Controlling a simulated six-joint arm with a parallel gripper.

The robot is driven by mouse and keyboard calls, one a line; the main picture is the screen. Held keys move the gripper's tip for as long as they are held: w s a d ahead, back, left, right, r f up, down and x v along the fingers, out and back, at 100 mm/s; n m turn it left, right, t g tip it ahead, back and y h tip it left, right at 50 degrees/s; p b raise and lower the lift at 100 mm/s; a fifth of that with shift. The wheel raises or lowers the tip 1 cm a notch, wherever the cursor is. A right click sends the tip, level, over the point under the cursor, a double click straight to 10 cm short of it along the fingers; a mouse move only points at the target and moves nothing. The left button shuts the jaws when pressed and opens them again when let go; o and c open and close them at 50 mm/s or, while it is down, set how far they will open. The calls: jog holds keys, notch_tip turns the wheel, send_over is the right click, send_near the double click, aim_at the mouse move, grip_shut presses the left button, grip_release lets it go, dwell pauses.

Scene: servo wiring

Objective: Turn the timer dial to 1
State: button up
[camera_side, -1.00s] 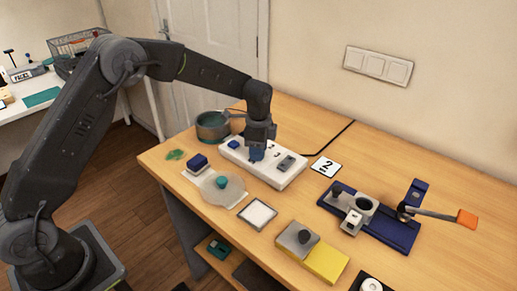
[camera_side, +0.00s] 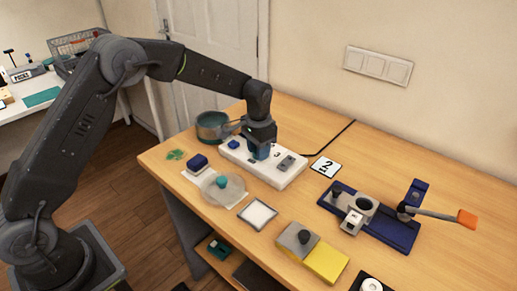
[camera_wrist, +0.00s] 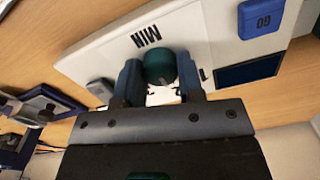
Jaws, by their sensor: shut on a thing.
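A teal timer dial (camera_wrist: 159,67) sits on a white panel (camera_wrist: 110,58) marked MIN. My gripper (camera_wrist: 160,78) is shut on the dial, with one blue finger on each side of it. A light pointer mark shows on the dial's lower part in the wrist view. A printed 1 shows beside the right finger; other marks around the dial are partly hidden by the fingers. In the side view, my gripper (camera_side: 262,152) points down over the middle of the white panel (camera_side: 240,160) and hides the dial.
The panel carries a blue GO button (camera_wrist: 262,17), a dark display (camera_wrist: 249,69) and a grey part (camera_wrist: 100,88). A pot (camera_side: 211,127) stands behind left. A card reading 2 (camera_side: 325,167) lies right of the panel. A blue fixture (camera_side: 395,232) stands farther right.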

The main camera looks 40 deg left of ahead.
jog(key=n, duration=0.4)
jog(key=shift+n, duration=2.8)
jog(key=o, duration=0.9)
notch_tip(320, 180, up, 14)
jog(key=shift+f, duration=0.1)
